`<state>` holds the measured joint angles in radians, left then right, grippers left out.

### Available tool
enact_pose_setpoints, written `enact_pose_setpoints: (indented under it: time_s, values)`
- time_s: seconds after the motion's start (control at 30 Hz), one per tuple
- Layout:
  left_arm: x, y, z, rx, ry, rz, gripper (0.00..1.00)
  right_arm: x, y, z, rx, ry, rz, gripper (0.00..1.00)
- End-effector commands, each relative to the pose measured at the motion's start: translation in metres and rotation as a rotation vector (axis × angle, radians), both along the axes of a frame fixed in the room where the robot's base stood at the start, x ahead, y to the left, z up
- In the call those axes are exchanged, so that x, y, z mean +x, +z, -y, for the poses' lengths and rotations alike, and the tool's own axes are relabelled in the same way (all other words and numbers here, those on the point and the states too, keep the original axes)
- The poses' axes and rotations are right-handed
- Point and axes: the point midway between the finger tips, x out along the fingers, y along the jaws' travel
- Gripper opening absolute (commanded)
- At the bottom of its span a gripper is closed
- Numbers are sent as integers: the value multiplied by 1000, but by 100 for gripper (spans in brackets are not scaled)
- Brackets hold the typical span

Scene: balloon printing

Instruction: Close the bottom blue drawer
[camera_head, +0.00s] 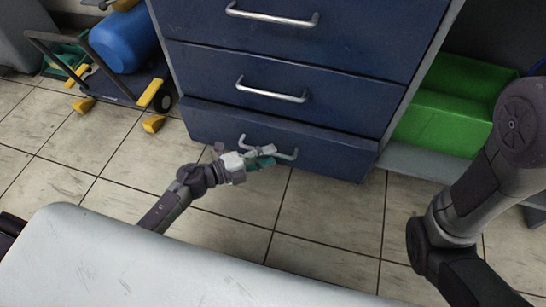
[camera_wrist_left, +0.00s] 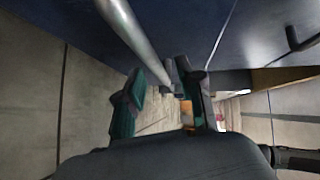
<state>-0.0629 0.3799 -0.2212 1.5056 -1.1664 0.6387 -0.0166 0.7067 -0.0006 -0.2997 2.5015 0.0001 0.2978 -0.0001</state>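The bottom blue drawer (camera_head: 325,152) is the lowest in a dark blue cabinet. Its front stands out a little past the drawer above, so it is slightly open. In the left wrist view the handle (camera_wrist_left: 128,30) runs down toward the gap between the teal-padded fingers (camera_wrist_left: 163,103). The fingers are apart; I cannot tell whether they touch the handle. My right arm shows at the right, but its gripper is out of view.
The middle drawer (camera_head: 335,107) and the upper drawer (camera_head: 350,35) look shut. A green bin (camera_head: 440,105) sits right of the cabinet. A cart with a blue barrel (camera_head: 124,42) stands at the left. The tiled floor (camera_head: 325,220) before the drawer is clear.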

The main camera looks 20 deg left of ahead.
Motion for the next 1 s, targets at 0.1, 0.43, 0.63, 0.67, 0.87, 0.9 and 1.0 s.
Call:
enact_pose_setpoints:
  time_s: [0.1,0.43,0.63,0.67,0.87,0.9,1.0]
  values:
    - [9,-4,10,-1,0,1,37,1,-8,0,0,0,-4,97]
    - [14,-3,15,1,1,-1,37,1,-10,0,0,0,-4,97]
    - [14,-3,15,1,1,-1,17,1,-10,0,-1,0,-4,97]
    - [14,-3,15,1,1,-1,12,1,-10,0,-1,0,-4,97]
    - [14,-3,15,1,1,-1,0,1,-10,0,-1,0,-4,97]
    - [14,-3,15,1,1,-1,0,1,-10,0,-1,0,-4,97]
    - [14,-3,15,1,1,-1,0,1,-10,0,-1,0,-4,97]
